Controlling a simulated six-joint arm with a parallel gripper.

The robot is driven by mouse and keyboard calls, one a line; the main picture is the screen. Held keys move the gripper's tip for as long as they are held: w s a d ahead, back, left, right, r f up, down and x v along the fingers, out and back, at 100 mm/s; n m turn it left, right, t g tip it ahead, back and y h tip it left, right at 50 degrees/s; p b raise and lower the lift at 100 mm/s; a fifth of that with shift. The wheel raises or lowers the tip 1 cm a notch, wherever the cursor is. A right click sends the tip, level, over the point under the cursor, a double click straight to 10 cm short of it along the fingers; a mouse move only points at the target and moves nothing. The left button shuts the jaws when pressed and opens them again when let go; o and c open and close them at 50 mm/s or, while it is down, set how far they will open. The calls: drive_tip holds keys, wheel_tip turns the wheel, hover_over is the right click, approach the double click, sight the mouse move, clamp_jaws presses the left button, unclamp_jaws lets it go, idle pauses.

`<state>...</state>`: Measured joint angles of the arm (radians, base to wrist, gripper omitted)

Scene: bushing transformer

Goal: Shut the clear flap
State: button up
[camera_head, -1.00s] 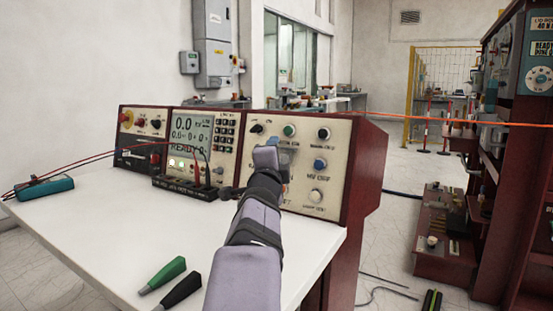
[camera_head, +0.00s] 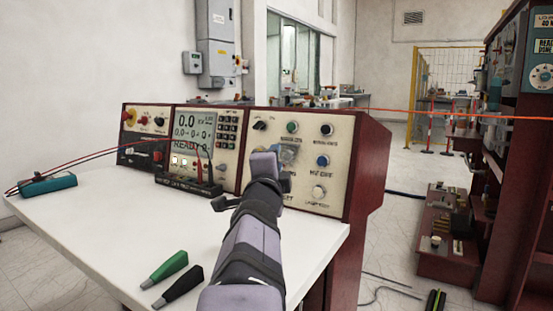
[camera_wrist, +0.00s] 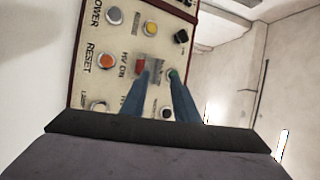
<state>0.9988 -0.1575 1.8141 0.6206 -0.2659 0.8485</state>
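The clear flap (camera_head: 288,153) is a pale, see-through patch on the cream control panel, partly hidden behind my arm. In the wrist view the flap (camera_wrist: 155,72) is a greyish translucent piece beside a red button (camera_wrist: 141,64) near the HV ON label. The red button shows uncovered, so the flap appears raised. My gripper (camera_wrist: 158,80) has two blue fingers spread apart, with their tips facing the flap and the button. Whether a finger touches the flap cannot be told. In the head view my wrist hides most of the fingers.
Several knobs and buttons surround the flap, including a blue one (camera_head: 322,160) and a white one (camera_head: 318,192). A white tabletop (camera_head: 110,215) lies in front, with green (camera_head: 165,266) and black (camera_head: 180,282) probes and a teal meter (camera_head: 48,184). Cables lie at left.

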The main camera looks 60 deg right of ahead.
drive_tip(key=shift+s+a+f, duration=0.1)
drive_tip(key=shift+a, duration=0.25)
idle(0.5)
